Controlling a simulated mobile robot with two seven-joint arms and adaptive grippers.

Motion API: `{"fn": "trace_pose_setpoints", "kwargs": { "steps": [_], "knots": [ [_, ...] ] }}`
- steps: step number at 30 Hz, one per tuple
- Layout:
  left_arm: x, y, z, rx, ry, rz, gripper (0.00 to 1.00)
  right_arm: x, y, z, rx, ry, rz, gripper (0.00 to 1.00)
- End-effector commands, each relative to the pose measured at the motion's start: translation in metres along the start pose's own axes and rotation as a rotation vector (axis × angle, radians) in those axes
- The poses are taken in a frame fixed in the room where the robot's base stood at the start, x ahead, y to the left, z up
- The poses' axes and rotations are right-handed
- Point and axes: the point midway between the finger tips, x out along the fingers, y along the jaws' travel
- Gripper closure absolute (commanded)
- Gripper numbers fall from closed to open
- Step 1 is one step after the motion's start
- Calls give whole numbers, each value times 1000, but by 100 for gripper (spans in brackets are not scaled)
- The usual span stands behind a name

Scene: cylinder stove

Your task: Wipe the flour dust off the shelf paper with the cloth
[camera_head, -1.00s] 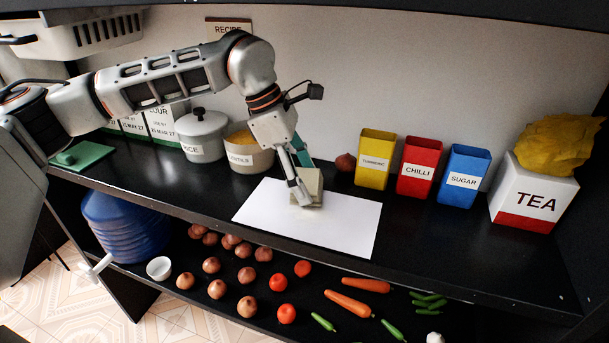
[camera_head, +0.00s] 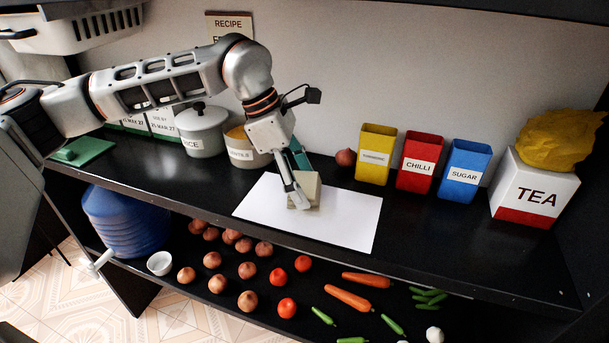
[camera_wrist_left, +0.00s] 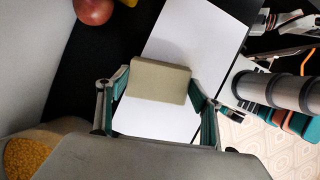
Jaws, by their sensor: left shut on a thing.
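The white shelf paper (camera_head: 340,220) lies flat on the black shelf. My left gripper (camera_head: 304,194) is over the middle of the paper, shut on a folded beige cloth (camera_head: 312,184). In the left wrist view the cloth (camera_wrist_left: 159,82) sits between the two fingers of the gripper (camera_wrist_left: 160,92), with the white paper (camera_wrist_left: 195,40) beneath and beyond it. The cloth appears to be at the paper's surface; exact contact is hard to tell. I can make out no flour dust on the visible paper. My right gripper is not seen in the head view.
Yellow (camera_head: 374,155), red (camera_head: 420,163) and blue (camera_head: 464,171) canisters and the TEA box (camera_head: 533,195) stand to the right. An onion (camera_head: 345,158) is behind the paper. A pot (camera_head: 203,133) and a lentils container (camera_head: 245,150) stand left. Vegetables lie on the lower shelf.

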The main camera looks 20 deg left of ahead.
Motion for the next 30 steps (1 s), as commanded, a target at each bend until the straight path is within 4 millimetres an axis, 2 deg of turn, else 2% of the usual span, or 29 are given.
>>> {"fn": "trace_pose_setpoints", "kwargs": {
  "steps": [4, 14, 22, 30],
  "knots": [
    [-3, -12, -2, 1, 0, 1, 59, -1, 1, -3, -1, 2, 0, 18],
    [-3, -24, -5, 1, -1, 0, 59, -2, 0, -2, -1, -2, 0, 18],
    [-3, -45, -11, 0, 0, -1, 59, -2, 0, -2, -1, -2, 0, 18],
    [-3, -54, -14, 0, 1, -2, 59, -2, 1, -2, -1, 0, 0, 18]
  ]
}}
